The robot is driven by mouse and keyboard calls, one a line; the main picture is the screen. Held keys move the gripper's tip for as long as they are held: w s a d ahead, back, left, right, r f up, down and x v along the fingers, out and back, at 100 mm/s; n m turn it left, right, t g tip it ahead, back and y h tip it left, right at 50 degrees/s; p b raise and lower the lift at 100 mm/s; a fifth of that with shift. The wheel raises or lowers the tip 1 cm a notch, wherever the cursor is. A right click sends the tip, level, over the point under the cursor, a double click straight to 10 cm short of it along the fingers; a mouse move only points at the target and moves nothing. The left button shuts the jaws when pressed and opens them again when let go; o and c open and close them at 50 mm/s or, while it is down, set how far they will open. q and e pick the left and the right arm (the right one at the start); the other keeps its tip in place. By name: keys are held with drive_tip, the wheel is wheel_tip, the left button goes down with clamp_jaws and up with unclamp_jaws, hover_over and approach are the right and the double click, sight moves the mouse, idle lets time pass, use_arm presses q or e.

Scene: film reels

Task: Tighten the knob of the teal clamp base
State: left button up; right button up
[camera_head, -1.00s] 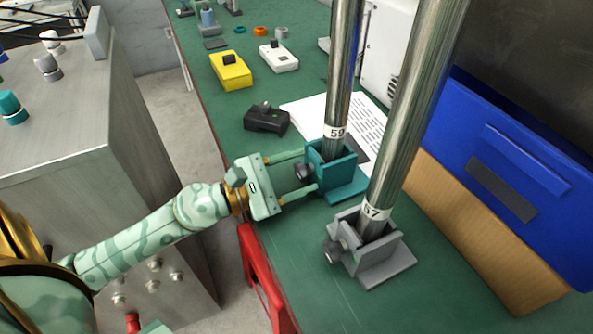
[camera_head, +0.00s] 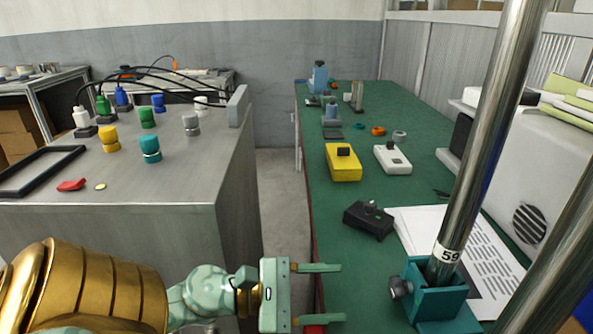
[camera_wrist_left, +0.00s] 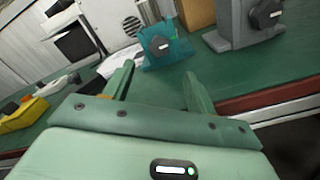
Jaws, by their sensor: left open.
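The teal clamp base (camera_head: 437,301) stands on the green table at the lower right of the head view, holding a steel post (camera_head: 484,150) labelled 59. Its dark knob (camera_head: 400,287) faces left, toward my gripper. My left gripper (camera_head: 333,293) is open and empty, to the left of the knob and apart from it. In the left wrist view the teal base (camera_wrist_left: 167,50) and its knob (camera_wrist_left: 160,46) show beyond the open fingers (camera_wrist_left: 157,84). The right gripper is in neither current view.
A grey clamp base (camera_wrist_left: 238,25) stands beside the teal one. A black box (camera_head: 369,220), yellow box (camera_head: 343,163), white box (camera_head: 392,159) and printed sheet (camera_head: 455,240) lie farther back on the table. A metal cabinet (camera_head: 130,190) with coloured knobs stands left, across a gap.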

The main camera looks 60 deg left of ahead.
use_arm(q)
drive_tip(key=p+v, duration=0.1)
drive_tip(key=v, duration=0.4)
drive_tip(key=shift+s+a+r, duration=0.15)
drive_tip(key=shift+s, duration=0.2)
use_arm(e)
drive_tip(key=shift+m, duration=0.3)
drive_tip(key=s, duration=0.4)
drive_tip(key=shift+s+d+f, duration=0.1)
drive_tip(key=shift+d, duration=0.15)
